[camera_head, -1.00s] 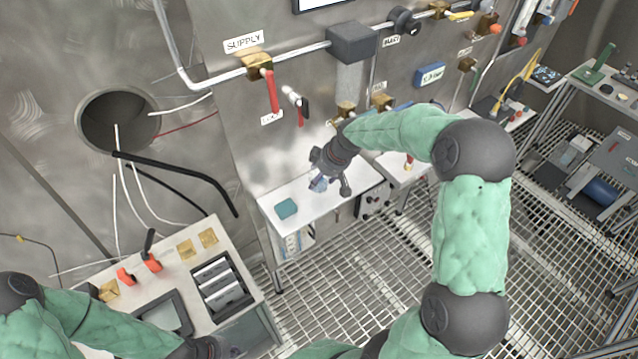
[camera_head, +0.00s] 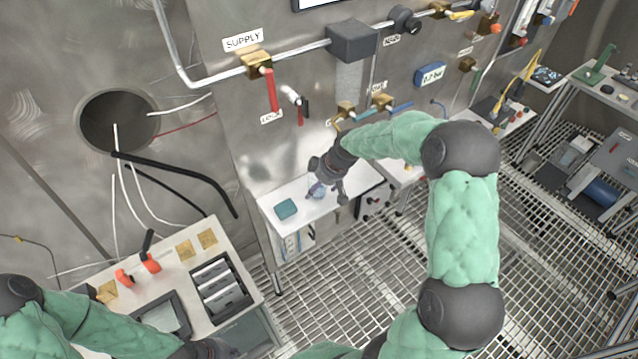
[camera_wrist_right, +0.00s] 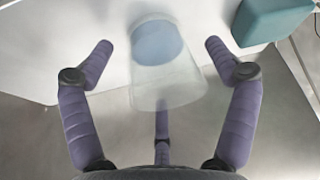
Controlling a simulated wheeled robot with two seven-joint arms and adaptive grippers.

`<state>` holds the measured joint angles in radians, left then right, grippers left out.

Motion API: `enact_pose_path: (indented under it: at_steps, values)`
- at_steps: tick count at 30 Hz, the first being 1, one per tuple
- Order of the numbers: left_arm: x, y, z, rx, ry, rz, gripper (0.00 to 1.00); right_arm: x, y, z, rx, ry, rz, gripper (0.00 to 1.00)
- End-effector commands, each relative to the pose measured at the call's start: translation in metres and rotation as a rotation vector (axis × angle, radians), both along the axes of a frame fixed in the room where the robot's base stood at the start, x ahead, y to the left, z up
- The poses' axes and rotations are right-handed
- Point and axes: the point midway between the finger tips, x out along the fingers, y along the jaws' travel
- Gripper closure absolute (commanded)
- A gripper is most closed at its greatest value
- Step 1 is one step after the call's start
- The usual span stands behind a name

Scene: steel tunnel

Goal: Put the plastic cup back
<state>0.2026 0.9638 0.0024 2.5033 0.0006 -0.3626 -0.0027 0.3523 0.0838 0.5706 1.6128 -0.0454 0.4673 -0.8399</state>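The plastic cup (camera_wrist_right: 165,70), clear and frosted with a blue round end, is at the white bench top (camera_wrist_right: 95,30) in the right wrist view. My right gripper (camera_wrist_right: 158,50) is open, with purple fingers on both sides of the cup and a third finger below it. A gap shows at the left finger; contact on the right side is unclear. In the head view the cup is a small bluish shape (camera_head: 317,190) beside my right gripper (camera_head: 326,184), partly hidden by it. My left gripper (camera_head: 215,349) is at the bottom edge, mostly cut off; its fingers cannot be made out.
A teal block (camera_head: 286,209) lies on the white bench (camera_head: 270,197) close to the cup. The steel wall with valves and pipes (camera_head: 225,75) rises right behind. A workbench with a black rack (camera_head: 222,288) stands front left. Grating floor (camera_head: 380,270) is open to the right.

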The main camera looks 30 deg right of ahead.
Motion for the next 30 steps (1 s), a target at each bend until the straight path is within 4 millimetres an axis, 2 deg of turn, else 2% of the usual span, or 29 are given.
enact_pose_path:
  at_steps: [8, 11, 21, 30]
  values:
    - [0.000, 0.000, 0.004, 0.000, 0.000, 0.000, 1.00, 0.000, -0.001, 0.006, 0.000, -0.001, 0.000, 0.12]
    - [0.000, 0.000, 0.006, 0.000, 0.000, 0.000, 1.00, -0.005, -0.003, 0.019, 0.000, -0.001, 0.000, 0.12]
    - [0.000, 0.000, 0.015, 0.000, 0.000, 0.000, 1.00, -0.030, -0.015, 0.081, -0.002, -0.004, -0.001, 0.12]
    - [0.000, 0.000, 0.019, 0.000, 0.000, 0.000, 1.00, -0.042, -0.020, 0.111, 0.000, -0.001, 0.000, 0.12]
